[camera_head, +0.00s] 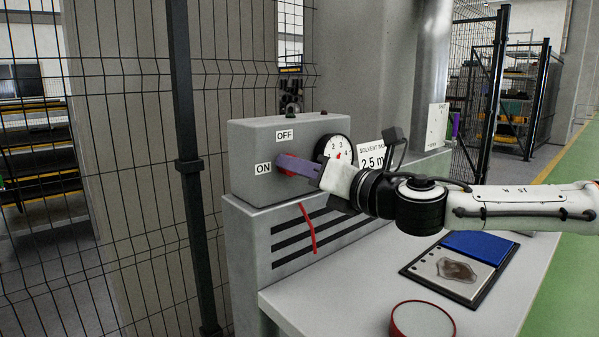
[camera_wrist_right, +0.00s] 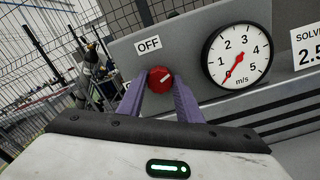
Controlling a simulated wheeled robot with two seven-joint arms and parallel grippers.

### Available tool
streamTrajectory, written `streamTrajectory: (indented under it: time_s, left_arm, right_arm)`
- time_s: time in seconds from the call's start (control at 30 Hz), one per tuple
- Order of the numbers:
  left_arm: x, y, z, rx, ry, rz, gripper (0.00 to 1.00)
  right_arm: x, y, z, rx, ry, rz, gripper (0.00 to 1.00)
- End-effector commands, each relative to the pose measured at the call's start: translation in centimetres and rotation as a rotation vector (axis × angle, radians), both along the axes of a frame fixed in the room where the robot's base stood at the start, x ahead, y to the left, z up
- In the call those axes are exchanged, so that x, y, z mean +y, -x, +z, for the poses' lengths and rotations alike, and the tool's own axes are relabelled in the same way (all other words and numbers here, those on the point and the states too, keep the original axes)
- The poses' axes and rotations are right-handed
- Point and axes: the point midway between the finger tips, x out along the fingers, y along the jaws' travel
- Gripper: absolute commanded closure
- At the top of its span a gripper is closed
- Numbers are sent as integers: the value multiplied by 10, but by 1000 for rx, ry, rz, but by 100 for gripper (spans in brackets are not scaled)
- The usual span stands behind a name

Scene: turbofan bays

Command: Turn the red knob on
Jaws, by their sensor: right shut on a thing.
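The red knob (camera_wrist_right: 161,76) sits on the front of a grey control box (camera_head: 253,145). In the wrist view a pale mark on the knob slants to the upper right. The OFF label (camera_head: 285,135) is above the knob and the ON label (camera_head: 263,168) is to its left in the head view. My right gripper (camera_wrist_right: 160,84) is shut on the knob, with one purple finger on each side. In the head view the fingers (camera_head: 298,166) hide most of the knob. My left gripper is not in view.
A round dial (camera_wrist_right: 237,56) in m/s beside the knob has its red needle near 0. A red strip (camera_head: 308,228) hangs below the box. A clipboard (camera_head: 466,275) and a round red-rimmed dish (camera_head: 422,320) lie on the bench. A wire fence (camera_head: 110,130) stands at the left.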

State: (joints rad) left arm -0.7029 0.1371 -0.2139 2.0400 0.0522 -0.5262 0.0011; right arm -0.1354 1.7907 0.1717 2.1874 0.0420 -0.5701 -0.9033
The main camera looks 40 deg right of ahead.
Motion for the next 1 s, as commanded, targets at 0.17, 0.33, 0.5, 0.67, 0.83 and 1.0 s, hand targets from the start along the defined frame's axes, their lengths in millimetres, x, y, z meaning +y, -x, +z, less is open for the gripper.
streamTrajectory:
  time_s: [0.17,0.33,0.5,0.67,0.83,1.0]
  left_arm:
    - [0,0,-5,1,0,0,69]
    - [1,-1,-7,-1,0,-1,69]
    - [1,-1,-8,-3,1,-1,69]
    - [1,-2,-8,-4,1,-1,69]
    - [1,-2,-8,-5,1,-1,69]
    - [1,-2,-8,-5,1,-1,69]
  right_arm:
    - [0,0,-1,12,-152,0,90]
    - [0,0,-1,21,-270,0,90]
    - [-1,0,-1,28,-355,0,90]
    - [-1,0,-1,32,-404,0,90]
    - [-1,0,0,33,-426,0,90]
    - [-1,0,0,34,-432,0,90]
